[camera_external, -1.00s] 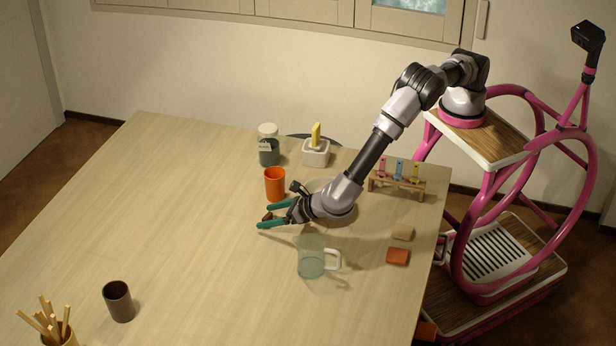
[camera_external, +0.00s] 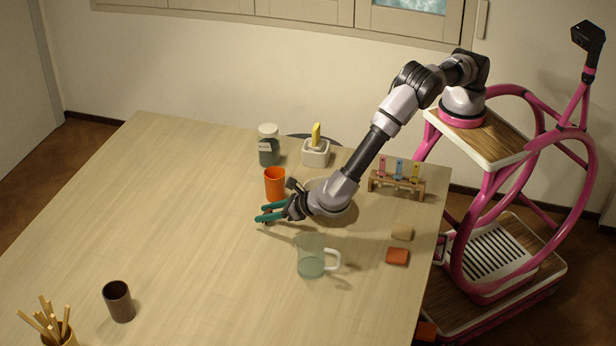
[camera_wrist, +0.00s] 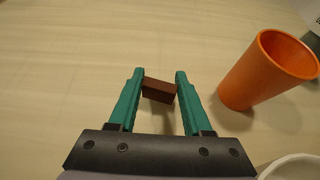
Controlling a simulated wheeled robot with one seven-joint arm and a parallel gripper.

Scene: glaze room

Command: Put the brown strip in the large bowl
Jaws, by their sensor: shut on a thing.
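The brown strip (camera_wrist: 158,91) is a small dark brown block held between the tips of my gripper's teal fingers in the wrist view. My gripper (camera_external: 262,213) is shut on it, low over the table and left of the arm's wrist in the external view. I cannot tell whether the strip touches the table. A pale bowl (camera_wrist: 296,168), partly cut off, shows at the lower right of the wrist view, beside my gripper. In the external view my forearm and wrist hide most of it.
An orange cup (camera_external: 275,184) stands close behind my gripper; it is at the right in the wrist view (camera_wrist: 262,72). A clear mug (camera_external: 311,262) stands in front. A jar (camera_external: 269,150), white pot (camera_external: 316,153) and wooden rack (camera_external: 398,186) stand further back. The table's left is mostly clear.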

